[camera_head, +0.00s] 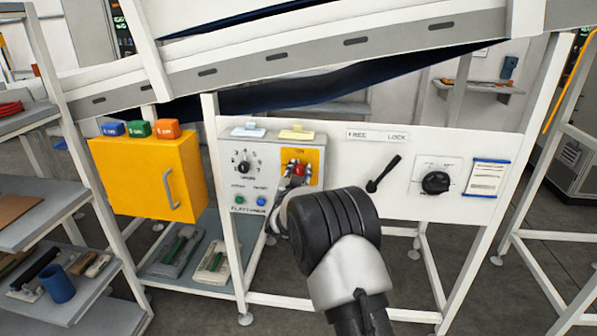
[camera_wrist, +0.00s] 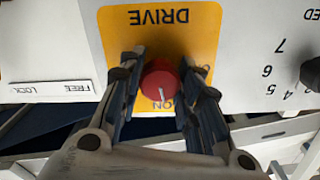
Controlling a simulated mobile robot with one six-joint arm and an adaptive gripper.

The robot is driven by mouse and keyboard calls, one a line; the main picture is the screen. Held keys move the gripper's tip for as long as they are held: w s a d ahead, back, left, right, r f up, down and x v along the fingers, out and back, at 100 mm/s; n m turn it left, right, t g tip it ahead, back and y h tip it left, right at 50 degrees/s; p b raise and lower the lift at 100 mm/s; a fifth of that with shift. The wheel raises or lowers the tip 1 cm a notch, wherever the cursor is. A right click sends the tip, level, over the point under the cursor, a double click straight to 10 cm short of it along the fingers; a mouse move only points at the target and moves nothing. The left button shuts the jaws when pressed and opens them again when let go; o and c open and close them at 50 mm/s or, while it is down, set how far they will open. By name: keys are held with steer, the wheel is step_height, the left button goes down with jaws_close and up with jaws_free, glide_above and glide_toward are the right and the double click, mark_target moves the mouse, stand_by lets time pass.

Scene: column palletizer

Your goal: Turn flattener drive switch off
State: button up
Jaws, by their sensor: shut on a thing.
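The flattener drive switch is a round red knob (camera_head: 299,169) on a yellow plate (camera_head: 317,158) at the right of the grey flattener panel (camera_head: 240,188). The wrist view, upside down, shows the red knob (camera_wrist: 161,82) below the word DRIVE. A pale line on its face points to the printed ON. My gripper (camera_head: 296,177) is at the knob. In the wrist view my gripper (camera_wrist: 162,65) has one finger on each side of the knob and is shut on it. Part of the knob's rim and the lower plate are hidden by the fingers.
Left of the switch are a black dial (camera_head: 243,162), a green button (camera_head: 238,199) and a blue button (camera_head: 261,201). A black FREE/LOCK lever (camera_head: 382,174) and another black knob (camera_head: 435,182) are to the right. A yellow box (camera_head: 150,177) stands left; a sloping conveyor (camera_head: 300,62) runs above.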

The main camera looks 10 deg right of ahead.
steer(key=n+p, duration=0.1)
steer(key=n, duration=0.2)
steer(key=shift+n, duration=0.3)
steer(key=n+p, duration=0.2)
steer(key=n, duration=0.2)
steer(key=shift+n, duration=0.3)
steer(key=n+p, duration=0.1)
steer(key=n, duration=0.2)
steer(key=shift+n, duration=0.3)
steer(key=shift+n+p, duration=0.85)
steer(key=shift+n, duration=1.05)
steer(key=o, duration=1)
steer(key=shift+o, duration=0.2)
